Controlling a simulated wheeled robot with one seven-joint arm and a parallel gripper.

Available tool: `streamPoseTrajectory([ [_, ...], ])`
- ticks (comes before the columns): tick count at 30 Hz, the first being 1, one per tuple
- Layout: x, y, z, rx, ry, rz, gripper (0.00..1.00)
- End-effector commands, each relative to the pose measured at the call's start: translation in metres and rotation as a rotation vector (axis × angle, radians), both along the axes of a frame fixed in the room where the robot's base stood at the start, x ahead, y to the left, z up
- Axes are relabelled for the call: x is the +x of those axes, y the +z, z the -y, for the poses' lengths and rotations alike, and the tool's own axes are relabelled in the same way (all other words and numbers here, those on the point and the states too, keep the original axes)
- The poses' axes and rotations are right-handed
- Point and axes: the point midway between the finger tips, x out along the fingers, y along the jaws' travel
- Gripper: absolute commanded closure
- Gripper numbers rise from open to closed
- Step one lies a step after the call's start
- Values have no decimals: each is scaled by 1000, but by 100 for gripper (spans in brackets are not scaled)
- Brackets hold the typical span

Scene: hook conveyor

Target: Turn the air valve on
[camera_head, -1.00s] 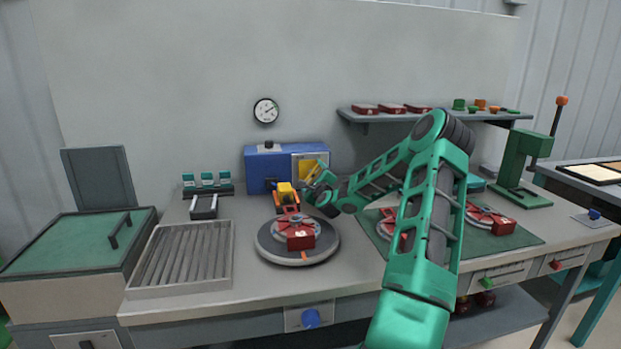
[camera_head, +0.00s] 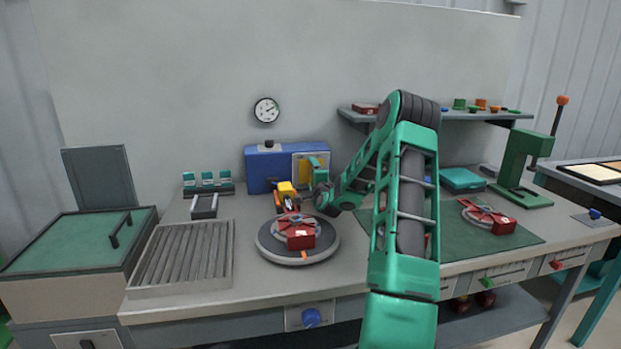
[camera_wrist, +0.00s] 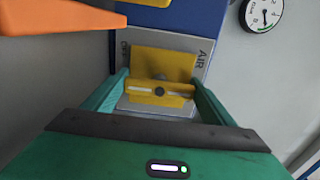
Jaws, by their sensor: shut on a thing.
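The air valve is a yellow handle (camera_wrist: 165,64) on a pale plate (camera_wrist: 208,47) fixed to a blue box (camera_head: 262,171) at the back of the bench. In the wrist view the plate reads AIR at the right and OFF at the left. The handle lies crosswise between my two green fingers. My gripper (camera_wrist: 160,88) is shut on the yellow handle, one finger at each side. In the head view my gripper (camera_head: 317,166) is at the box's right front, and the handle is partly hidden by it.
An orange and yellow tool (camera_head: 287,194) stands left of my gripper, close to it; its orange part (camera_wrist: 60,17) shows in the wrist view. A turntable (camera_head: 268,247) with a red part (camera_head: 300,236) is in front. A round gauge (camera_head: 266,110) hangs on the wall above.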

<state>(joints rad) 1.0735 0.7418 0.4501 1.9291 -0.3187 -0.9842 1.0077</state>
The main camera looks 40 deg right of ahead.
Motion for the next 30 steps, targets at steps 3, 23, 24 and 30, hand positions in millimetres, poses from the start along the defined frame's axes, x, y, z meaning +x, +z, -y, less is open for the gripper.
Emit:
streamPoseTrajectory([
  [3,2,-4,-5,-4,8,-13,44],
  [23,1,-3,-3,-9,5,-12,3],
  [24,1,-3,-3,-9,4,-12,3],
  [30,1,7,-2,-11,4,-10,3],
])
